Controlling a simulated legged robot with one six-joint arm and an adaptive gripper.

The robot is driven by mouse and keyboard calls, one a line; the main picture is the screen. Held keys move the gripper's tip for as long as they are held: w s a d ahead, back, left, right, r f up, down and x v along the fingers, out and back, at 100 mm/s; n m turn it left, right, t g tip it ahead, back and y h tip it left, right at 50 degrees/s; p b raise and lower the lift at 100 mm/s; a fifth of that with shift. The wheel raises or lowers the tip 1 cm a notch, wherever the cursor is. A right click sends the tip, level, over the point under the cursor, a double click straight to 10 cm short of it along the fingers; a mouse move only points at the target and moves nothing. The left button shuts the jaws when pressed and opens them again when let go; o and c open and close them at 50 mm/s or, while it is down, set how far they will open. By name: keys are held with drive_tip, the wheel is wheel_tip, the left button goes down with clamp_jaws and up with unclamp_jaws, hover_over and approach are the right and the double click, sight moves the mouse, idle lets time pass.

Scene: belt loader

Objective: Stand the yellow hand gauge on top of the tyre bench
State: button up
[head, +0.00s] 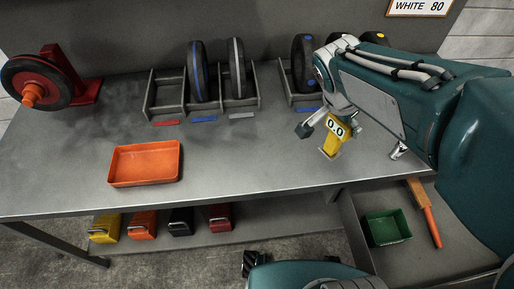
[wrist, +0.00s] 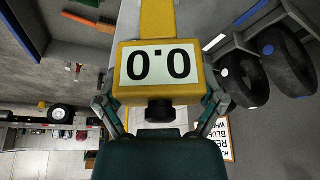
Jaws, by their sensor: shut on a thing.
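The yellow hand gauge (head: 332,143) shows a white display reading 0.0 in the head view, over the right part of the grey tyre bench (head: 255,160). It looks roughly upright; I cannot tell whether its foot touches the bench top. My gripper (head: 346,136) is shut on the gauge. In the wrist view the gauge (wrist: 160,85) fills the middle, with my gripper (wrist: 160,103) fingers on both sides of it and its black knob towards me.
An orange tray (head: 145,180) lies at the bench's left front. Dark tyres (head: 197,75) stand in racks along the back, near the gauge. A wheel on a red stand (head: 38,82) is at far left. A green bin (head: 387,228) sits lower right. The bench's middle is clear.

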drive_tip(key=shift+s+a+r+m, duration=0.15)
drive_tip(key=shift+s+r+m, duration=0.25)
drive_tip(key=shift+s, duration=0.25)
drive_tip(key=w+a+f, duration=0.8)
drive_tip(key=w+f, duration=0.3)
drive_tip(key=f, duration=0.2)
drive_tip(key=shift+f, duration=0.1)
drive_tip(key=o, duration=1)
drive_tip(key=shift+c, duration=0.2)
